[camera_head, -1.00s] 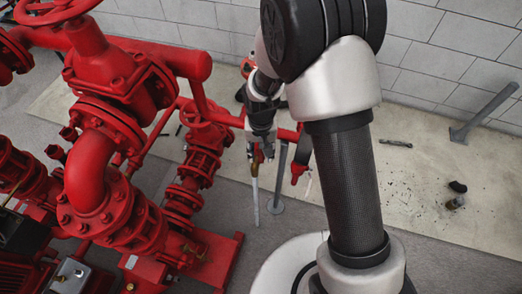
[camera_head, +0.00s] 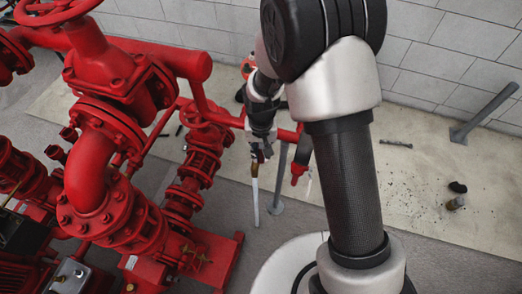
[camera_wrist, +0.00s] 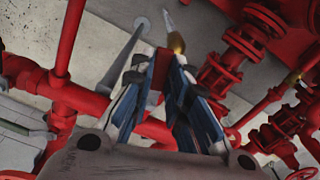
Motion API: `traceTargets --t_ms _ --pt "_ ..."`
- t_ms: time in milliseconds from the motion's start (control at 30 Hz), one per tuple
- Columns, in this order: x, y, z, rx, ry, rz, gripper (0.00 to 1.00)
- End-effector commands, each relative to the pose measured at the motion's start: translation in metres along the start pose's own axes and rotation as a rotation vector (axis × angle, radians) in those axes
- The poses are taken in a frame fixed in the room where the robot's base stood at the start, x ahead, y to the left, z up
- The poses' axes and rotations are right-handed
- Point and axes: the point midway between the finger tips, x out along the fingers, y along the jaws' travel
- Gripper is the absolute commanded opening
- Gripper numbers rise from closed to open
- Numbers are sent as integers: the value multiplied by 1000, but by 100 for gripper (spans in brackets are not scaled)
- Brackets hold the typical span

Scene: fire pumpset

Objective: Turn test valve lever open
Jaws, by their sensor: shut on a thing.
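My gripper (camera_head: 258,152) is beside the red pipework, above the floor. In the wrist view my gripper (camera_wrist: 164,62) has its blue-sided fingers closed on a short red piece, which looks like the test valve lever (camera_wrist: 161,70). A brass fitting (camera_wrist: 176,42) sits just beyond the right fingertip, with a pale pipe leading away from it. In the head view the pale pipe (camera_head: 255,200) hangs below my gripper. The fingers hide most of the valve and lever there, so the lever's angle cannot be told.
Red pump pipework with flanges (camera_head: 105,195) fills the left side. A red fitting (camera_head: 298,172) and a grey floor post (camera_head: 278,180) stand close right of my gripper. A wrench (camera_head: 395,143) lies on the floor, and a leaning grey post (camera_head: 485,112) stands far right.

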Motion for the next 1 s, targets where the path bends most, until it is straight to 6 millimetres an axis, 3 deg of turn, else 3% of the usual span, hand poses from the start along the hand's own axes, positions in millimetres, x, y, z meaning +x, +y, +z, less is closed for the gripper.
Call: traceTargets --t_ms 467,767,800,1000 --pt "0 -17 -3 294 0 0 0" --pt "0 -18 -3 315 1 -1 0" --pt "0 -18 -3 315 1 -1 16" --pt "0 -18 -3 313 1 -1 30"
